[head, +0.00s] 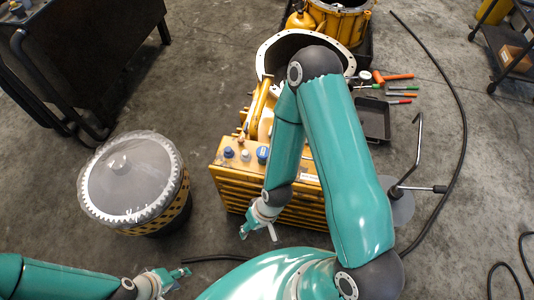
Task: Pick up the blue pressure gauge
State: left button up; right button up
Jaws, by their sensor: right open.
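A round blue item (262,154) sits on top of a yellow ribbed housing (235,175), close beside my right forearm. A smaller blue-topped item (228,152) sits at the left on the same top; I cannot tell for sure which is the pressure gauge. My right gripper (257,233) is open, with its fingers apart and nothing between them, at the near side of the housing below the blue items. My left gripper (179,277) is low at the bottom of the view, away from the housing; its jaw opening is unclear. My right arm hides part of the housing.
A grey-lidded drum (130,178) stands left of the housing. A large ring-shaped casing (272,48) is behind it. A black tray (373,119) and several hand tools (392,77) lie at the right. A dark cart (85,50) is at upper left. A cable crosses the right floor.

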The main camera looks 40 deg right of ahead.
aim_at(261, 152)
jog(key=u, duration=1.15)
jog(key=i, duration=0.15)
jog(key=z, duration=2.35)
jog(key=k, duration=0.4)
jog(key=u, duration=0.65)
jog(key=i, duration=1)
